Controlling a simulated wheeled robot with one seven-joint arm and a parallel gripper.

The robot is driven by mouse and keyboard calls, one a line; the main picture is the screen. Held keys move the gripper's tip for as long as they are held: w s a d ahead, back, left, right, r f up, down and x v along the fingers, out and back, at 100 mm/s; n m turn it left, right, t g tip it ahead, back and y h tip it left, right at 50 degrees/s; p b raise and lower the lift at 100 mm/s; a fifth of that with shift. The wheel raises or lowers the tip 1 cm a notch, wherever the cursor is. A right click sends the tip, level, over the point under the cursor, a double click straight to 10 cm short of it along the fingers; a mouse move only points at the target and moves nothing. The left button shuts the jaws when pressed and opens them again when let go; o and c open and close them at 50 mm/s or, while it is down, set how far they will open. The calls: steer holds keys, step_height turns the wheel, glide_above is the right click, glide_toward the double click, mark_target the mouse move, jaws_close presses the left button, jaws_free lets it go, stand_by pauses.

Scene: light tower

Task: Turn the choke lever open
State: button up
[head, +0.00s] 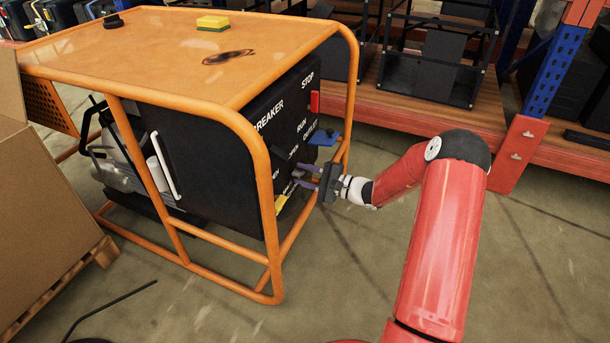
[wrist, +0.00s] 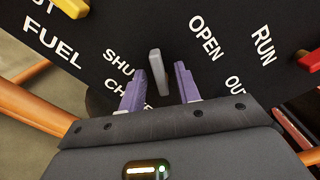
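The choke lever (wrist: 157,79) is a grey upright lever on the black control panel in the wrist view. It stands between the printed words SHUT and OPEN, with the CHOKE label partly hidden by a finger. My gripper (wrist: 160,88) is open, with its purple fingers on either side of the lever and a visible gap, at least on the right. In the head view my gripper (head: 306,176) is at the panel side of the orange-framed generator (head: 265,115), and the lever is too small to make out there.
An orange tube frame (head: 262,170) surrounds the panel. A cardboard box (head: 40,190) stands at left and a shelf rack (head: 470,130) behind. The floor at right is clear.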

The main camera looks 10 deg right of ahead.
steer(key=shift+c, duration=0.4)
jaws_close()
steer(key=shift+r+m, duration=0.1)
steer(key=shift+m, duration=0.2)
steer(key=shift+d+r+m+p, duration=0.1)
steer(key=shift+r+m+p, duration=0.05)
steer(key=shift+m+p, duration=0.75)
steer(key=m, duration=0.2)
steer(key=m+p, duration=0.1)
steer(key=shift+w+d+r+m, duration=0.1)
steer(key=shift+w+r+m, duration=0.1)
steer(key=shift+m, duration=0.2)
steer(key=m+p, duration=0.2)
steer(key=m, duration=0.1)
steer(key=shift+w+d, duration=0.15)
steer(key=shift+w+d+m+p, duration=0.15)
steer(key=shift+m+p, duration=0.5)
steer(key=shift+m, duration=0.75)
steer(key=shift+f, duration=0.1)
